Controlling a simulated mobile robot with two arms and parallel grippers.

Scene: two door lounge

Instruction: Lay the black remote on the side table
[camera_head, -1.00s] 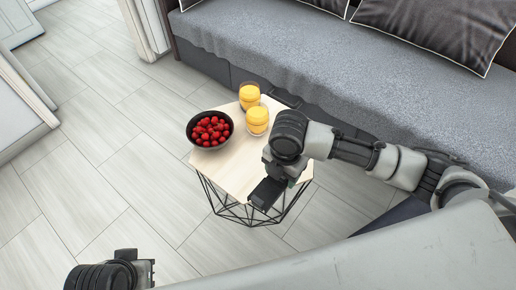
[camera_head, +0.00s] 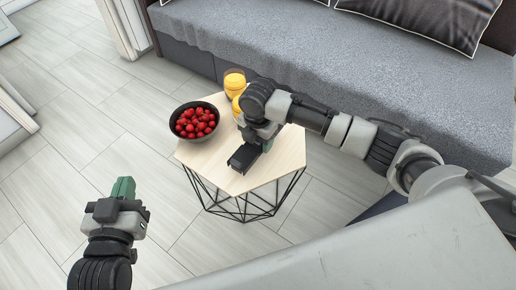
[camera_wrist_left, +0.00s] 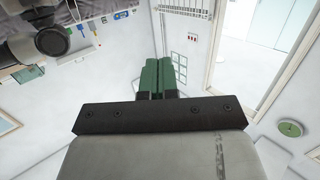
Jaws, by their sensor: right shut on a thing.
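The side table (camera_head: 213,159) has a pale wooden top and a black wire frame. My right gripper (camera_head: 266,141) is over the right part of its top, shut on the black remote (camera_head: 244,158). The remote is just over the tabletop near the front edge; I cannot tell whether it touches. The wrist hides part of the table. My left gripper (camera_head: 123,190) is over the floor, left of the table, with its green fingers together and empty. Its fingers also show in the left wrist view (camera_wrist_left: 161,77).
A black bowl of red berries (camera_head: 195,121) stands on the table's left part. Yellow-filled glasses (camera_head: 235,82) stand behind, one partly hidden by my right wrist. A grey sofa (camera_head: 330,65) lies behind the table. The tabletop's front left is clear.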

